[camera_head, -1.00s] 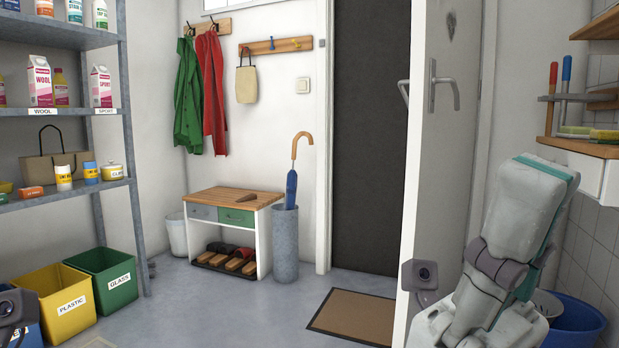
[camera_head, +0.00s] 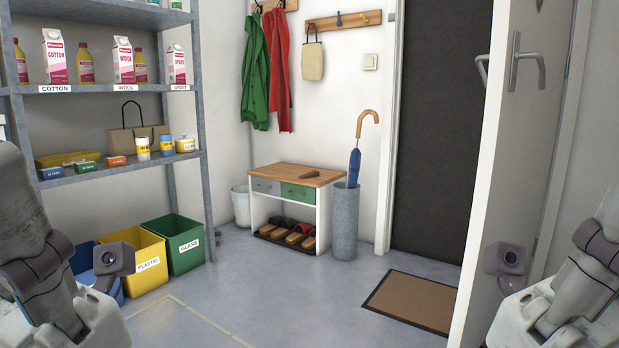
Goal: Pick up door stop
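A small brown wedge, which looks like the door stop (camera_head: 309,175), lies on the wooden top of the shoe bench (camera_head: 283,174) against the far wall. It is well ahead of both arms, and nothing touches it. Parts of my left arm show at the lower left and parts of my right arm at the lower right. The fingers of both grippers are outside the picture.
An umbrella stand (camera_head: 344,222) stands right of the bench, and a white bin (camera_head: 240,205) left of it. Sorting bins (camera_head: 187,255) and a metal shelf (camera_head: 205,160) line the left. An open door (camera_head: 512,150) stands at right. The middle floor is clear, with a doormat (camera_head: 412,300).

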